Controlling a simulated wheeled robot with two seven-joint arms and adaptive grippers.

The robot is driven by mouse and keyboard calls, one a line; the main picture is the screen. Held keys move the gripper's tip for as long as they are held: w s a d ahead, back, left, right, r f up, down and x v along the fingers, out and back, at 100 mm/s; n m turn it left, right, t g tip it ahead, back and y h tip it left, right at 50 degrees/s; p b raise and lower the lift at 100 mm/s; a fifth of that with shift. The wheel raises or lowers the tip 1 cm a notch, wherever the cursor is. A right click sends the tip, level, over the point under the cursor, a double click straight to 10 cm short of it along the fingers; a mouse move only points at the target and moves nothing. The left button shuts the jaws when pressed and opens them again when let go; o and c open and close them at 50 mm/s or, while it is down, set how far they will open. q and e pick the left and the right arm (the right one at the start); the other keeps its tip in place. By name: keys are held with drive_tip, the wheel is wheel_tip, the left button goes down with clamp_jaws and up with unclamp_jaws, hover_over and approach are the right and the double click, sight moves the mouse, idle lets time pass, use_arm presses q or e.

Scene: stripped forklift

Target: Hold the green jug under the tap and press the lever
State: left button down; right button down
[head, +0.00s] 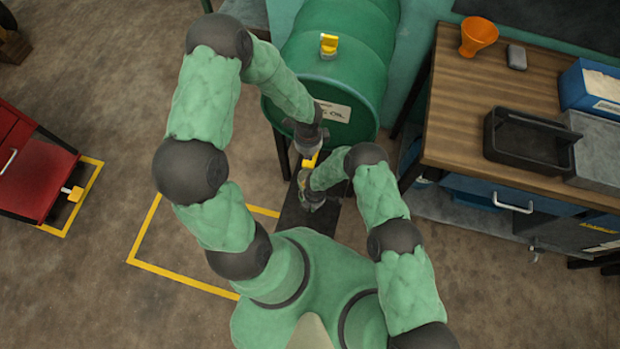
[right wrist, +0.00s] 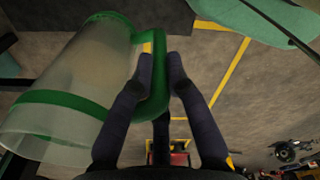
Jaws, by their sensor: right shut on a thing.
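The jug (right wrist: 65,75) is a clear, cloudy vessel with green bands and a green handle (right wrist: 155,95). It fills the left of the right wrist view and lies slanted in that picture. My right gripper (right wrist: 160,60) is shut on the handle. In the head view my right gripper (head: 313,198) is below the drum's front end, and the jug is mostly hidden there. A yellow piece (head: 310,160), perhaps the lever, shows just below my left gripper (head: 310,138). The left fingers are too small and covered to read. The tap itself is hidden by my arms.
A green drum (head: 330,75) with a label and a yellow-capped fitting (head: 329,45) lies behind my grippers. A wooden workbench (head: 460,120) on the right holds an orange funnel (head: 478,35) and a black tray (head: 525,140). A red cabinet (head: 30,165) stands left. Yellow lines mark the floor.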

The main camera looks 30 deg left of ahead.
use_arm(q)
drive_tip(key=shift+r, duration=0.1)
